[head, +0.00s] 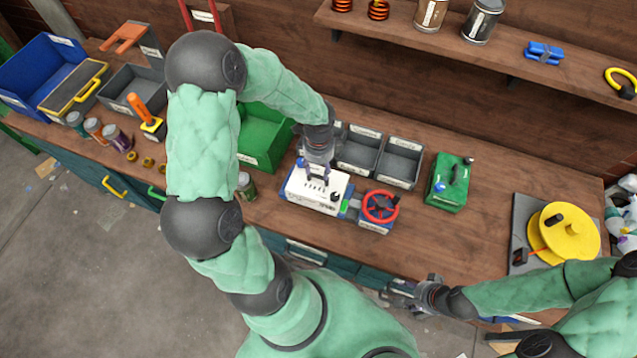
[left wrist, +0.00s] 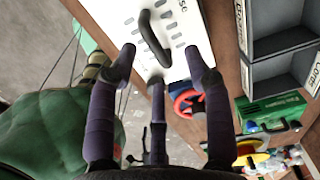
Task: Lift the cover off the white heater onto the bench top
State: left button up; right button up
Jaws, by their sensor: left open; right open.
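The white heater (head: 305,198) stands on the bench top near its front edge, with its slotted white cover on top. In the left wrist view the white cover (left wrist: 188,12) fills the top middle, and its dark arched handle (left wrist: 152,40) shows clearly. My left gripper (head: 317,172) is open over the cover. In the left wrist view its spread fingers (left wrist: 158,62) point toward the handle and are not closed on it. Whether a finger touches the cover I cannot tell. My right gripper (head: 400,291) is open and empty by the bench's front edge, away from the heater.
A red valve wheel (head: 381,206) stands right beside the heater. Grey bins (head: 402,163) and a green bin (head: 262,140) are behind it. A green case (head: 449,182) and a yellow reel (head: 568,235) stand farther right. The bench top (head: 445,240) is clear between wheel and reel.

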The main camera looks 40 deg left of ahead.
aim_at(317, 177)
pick_arm(q)
jog(key=shift+s+f+b, duration=0.2)
jog(key=shift+f+b, duration=0.1)
jog(key=shift+f, duration=1.05)
jog(key=shift+s+f+b, duration=0.2)
jog(key=shift+f+b, duration=0.1)
jog(key=shift+f, duration=1.05)
grip_shut()
